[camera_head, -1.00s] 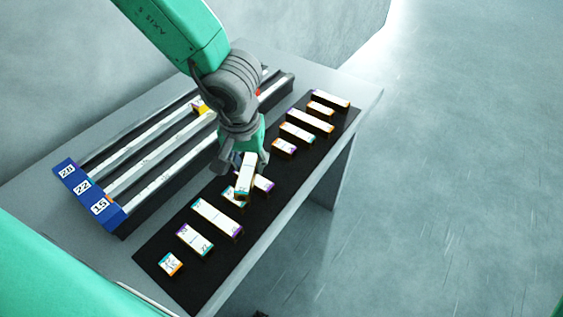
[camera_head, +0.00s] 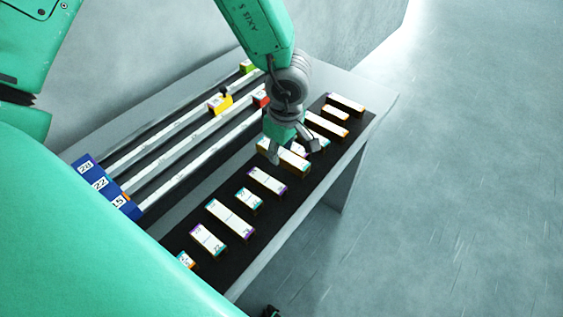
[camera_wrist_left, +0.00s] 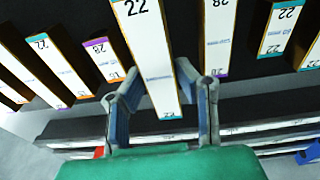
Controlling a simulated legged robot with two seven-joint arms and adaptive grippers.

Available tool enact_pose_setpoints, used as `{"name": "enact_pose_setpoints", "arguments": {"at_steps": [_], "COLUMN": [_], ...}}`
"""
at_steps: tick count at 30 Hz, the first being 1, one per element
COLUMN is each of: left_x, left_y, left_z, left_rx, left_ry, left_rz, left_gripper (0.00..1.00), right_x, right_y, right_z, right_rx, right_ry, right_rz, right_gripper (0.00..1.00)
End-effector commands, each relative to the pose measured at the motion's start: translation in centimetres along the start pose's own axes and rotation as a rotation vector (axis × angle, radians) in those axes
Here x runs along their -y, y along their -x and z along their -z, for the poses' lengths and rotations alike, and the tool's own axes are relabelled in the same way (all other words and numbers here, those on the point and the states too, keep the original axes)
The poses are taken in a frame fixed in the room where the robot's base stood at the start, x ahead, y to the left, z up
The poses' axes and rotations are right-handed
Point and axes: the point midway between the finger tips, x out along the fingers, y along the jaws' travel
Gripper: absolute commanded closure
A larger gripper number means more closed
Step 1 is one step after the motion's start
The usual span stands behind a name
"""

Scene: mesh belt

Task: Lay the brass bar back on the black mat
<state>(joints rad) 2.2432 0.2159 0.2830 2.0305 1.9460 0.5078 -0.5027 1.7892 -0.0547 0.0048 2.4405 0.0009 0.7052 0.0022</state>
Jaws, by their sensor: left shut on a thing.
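My left gripper (camera_head: 290,150) is shut on a brass bar (camera_head: 281,157) with a white top. In the wrist view the fingers (camera_wrist_left: 160,95) stand on both sides of the bar (camera_wrist_left: 150,50), whose top reads 22 and has teal ends. The bar is over the black mat (camera_head: 283,207), in the row between other bars and roughly parallel to them. It looks nearer to the wrist camera than its neighbours; whether it touches the mat I cannot tell. The fingers partly cover a shorter bar just beyond it. My right gripper does not show.
Several other labelled bars, such as a long one (camera_head: 230,220), lie along the mat. Beside it is a rail rack with a blue numbered end (camera_head: 105,187) and yellow (camera_head: 220,104), red (camera_head: 261,98) and green (camera_head: 247,67) blocks. Open floor lies to the right.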

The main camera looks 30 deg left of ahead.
Motion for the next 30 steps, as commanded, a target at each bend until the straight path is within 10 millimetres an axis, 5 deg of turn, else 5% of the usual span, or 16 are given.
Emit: {"name": "enact_pose_setpoints", "arguments": {"at_steps": [9,19,20,21,30], "left_x": [0.1,0.1,0.1,0.1,0.1], "left_y": [-3.6,-3.7,-3.7,-3.7,-3.6], "left_z": [-0.5,-0.5,-0.5,-0.5,-0.5], "left_rx": [-0.003,0.0,0.0,0.0,0.0], "left_ry": [-0.004,-0.002,-0.002,-0.002,-0.002], "left_rz": [0.001,0.0,0.0,0.0,0.0], "left_gripper": [1.0,1.0,0.63,0.53,0.53], "right_x": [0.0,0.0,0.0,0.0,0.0], "right_y": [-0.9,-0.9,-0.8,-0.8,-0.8], "right_z": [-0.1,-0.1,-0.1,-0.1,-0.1], "right_rx": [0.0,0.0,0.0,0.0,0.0], "right_ry": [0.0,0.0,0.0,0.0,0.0], "right_rz": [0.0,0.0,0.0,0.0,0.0], "right_gripper": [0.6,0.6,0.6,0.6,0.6]}}
